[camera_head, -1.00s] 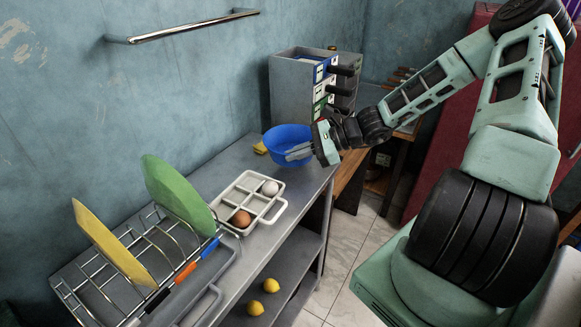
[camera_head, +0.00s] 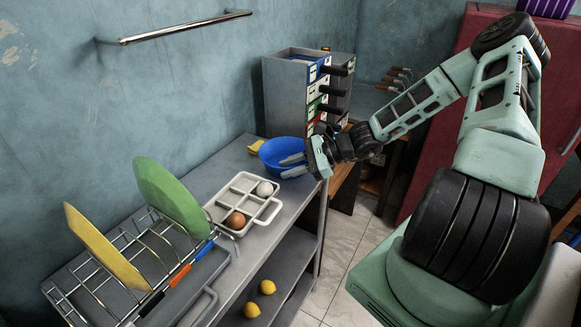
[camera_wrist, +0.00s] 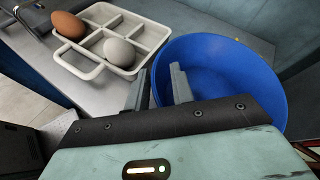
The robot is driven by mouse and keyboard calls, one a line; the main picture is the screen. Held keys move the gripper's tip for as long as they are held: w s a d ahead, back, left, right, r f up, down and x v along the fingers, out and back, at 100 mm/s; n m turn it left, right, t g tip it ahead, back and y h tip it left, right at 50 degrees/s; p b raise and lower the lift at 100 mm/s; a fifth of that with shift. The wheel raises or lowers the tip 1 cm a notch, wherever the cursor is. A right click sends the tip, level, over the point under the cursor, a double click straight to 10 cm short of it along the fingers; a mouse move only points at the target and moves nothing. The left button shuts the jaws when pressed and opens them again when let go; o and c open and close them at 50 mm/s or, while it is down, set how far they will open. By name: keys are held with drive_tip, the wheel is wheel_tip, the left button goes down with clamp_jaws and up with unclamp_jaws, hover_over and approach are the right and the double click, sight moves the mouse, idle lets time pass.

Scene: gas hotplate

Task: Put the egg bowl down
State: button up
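The blue bowl (camera_head: 272,158) stands upright on the grey counter, just behind the egg tray. In the wrist view its inside (camera_wrist: 225,70) looks empty where I can see it. My gripper (camera_head: 293,165) is at the bowl's near right side. In the wrist view my gripper (camera_wrist: 158,85) has its fingers spread, one outside the bowl's wall and one inside, with a gap around the rim. The white tray (camera_head: 240,184) holds a brown egg (camera_head: 236,221) and a white egg (camera_head: 264,188); they show in the wrist view too.
A dish rack (camera_head: 130,265) with a green and a yellow plate is at the front left. A drawer unit (camera_head: 292,95) stands behind. Two lemons (camera_head: 260,297) lie on the lower shelf. The counter edge is close to the bowl.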

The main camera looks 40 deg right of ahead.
drive_tip(key=shift+r, duration=0.1)
drive_tip(key=shift+s+d+r, duration=0.1)
drive_tip(key=shift+d+r, duration=0.05)
drive_tip(key=v, duration=1)
drive_tip(key=s+a+r+n+g+h, duration=0.2)
drive_tip(key=a+n+g, duration=0.4)
drive_tip(key=a, duration=0.5)
drive_tip(key=s+a+r+n+g+h, duration=0.1)
drive_tip(key=s+a+n+g, duration=0.25)
drive_tip(key=a+n, duration=0.55)
drive_tip(key=s+a+r+n+h, duration=0.3)
drive_tip(key=s+a+n, duration=0.3)
drive_tip(key=a+n, duration=0.1)
drive_tip(key=s+a+r+n+t+h, duration=0.1)
drive_tip(key=s+a+r+n+h, duration=0.2)
drive_tip(key=s+a+n, duration=0.4)
drive_tip(key=shift+s+r+n+h, duration=0.3)
drive_tip(key=shift+s+r+n, duration=0.1)
drive_tip(key=shift+r, duration=0.1)
drive_tip(key=shift+a, duration=0.15)
